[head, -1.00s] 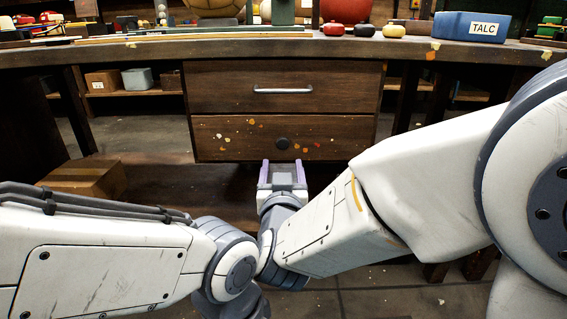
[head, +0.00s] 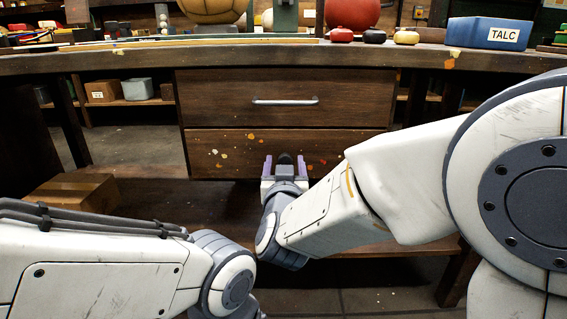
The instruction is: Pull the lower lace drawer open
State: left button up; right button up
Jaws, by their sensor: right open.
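The lower lace drawer (head: 225,160) is a dark wooden front with orange and pale paint specks, under the workbench. It looks shut, flush below the upper drawer. I cannot tell whether the fingers touch the knob. My left arm (head: 110,265) lies across the lower left, and its gripper is not visible.
The upper drawer (head: 230,95) has a silver bar handle (head: 285,101). A cardboard box (head: 75,192) sits on the low board at left.

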jog(key=shift+d, duration=0.1)
jog(key=shift+c, duration=0.3)
grip_shut()
dwell(0.9)
